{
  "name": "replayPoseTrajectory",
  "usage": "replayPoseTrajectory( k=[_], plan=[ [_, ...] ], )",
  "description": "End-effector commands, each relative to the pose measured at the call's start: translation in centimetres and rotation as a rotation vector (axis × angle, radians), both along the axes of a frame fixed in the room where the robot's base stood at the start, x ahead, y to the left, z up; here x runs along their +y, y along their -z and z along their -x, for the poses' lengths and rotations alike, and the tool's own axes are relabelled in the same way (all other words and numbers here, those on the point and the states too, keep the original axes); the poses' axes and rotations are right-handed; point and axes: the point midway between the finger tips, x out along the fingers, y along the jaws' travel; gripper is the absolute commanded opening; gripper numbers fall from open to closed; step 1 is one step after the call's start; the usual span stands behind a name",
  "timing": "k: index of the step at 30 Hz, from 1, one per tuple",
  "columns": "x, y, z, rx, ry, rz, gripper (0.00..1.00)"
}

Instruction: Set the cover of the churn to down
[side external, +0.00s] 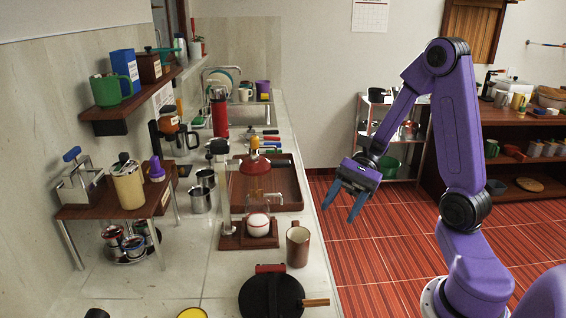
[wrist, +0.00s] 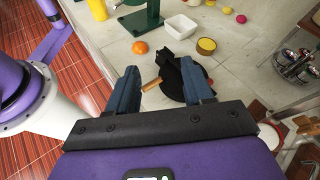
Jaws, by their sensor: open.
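No object is clearly recognisable as the churn. One candidate is the clear vessel (side external: 258,204) with a white round part, on a wooden base (side external: 236,241) with a pale upright post. Another is the cream canister (side external: 128,188) with a dark top on the small wooden stand at left. I cannot tell which has the cover, or how the cover stands. My gripper (side external: 340,208) is open and empty over the floor side of the counter, right of both. In the wrist view its two blue fingers (wrist: 162,72) are apart with nothing held between them.
A black round pan (side external: 262,299) with a wooden handle lies at the counter's front; a black item (wrist: 182,82) with a wooden handle shows beyond my fingers. A brown mug (side external: 298,247) and a wooden tray (side external: 285,184) stand nearby. An orange (wrist: 140,47) lies on the counter.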

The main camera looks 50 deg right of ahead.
Motion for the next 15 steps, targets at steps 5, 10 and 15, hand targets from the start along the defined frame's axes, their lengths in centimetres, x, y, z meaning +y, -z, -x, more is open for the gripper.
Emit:
replayPoseTrajectory(
  k=[5, 10, 15],
  plan=[
    [-6.2, -0.8, -5.0, 0.087, 0.420, -0.192, 0.51],
    [-12.6, -1.2, -7.5, 0.108, 0.730, -0.346, 0.51],
    [-16.4, -1.4, -8.2, 0.106, 0.887, -0.427, 0.51]
  ],
)
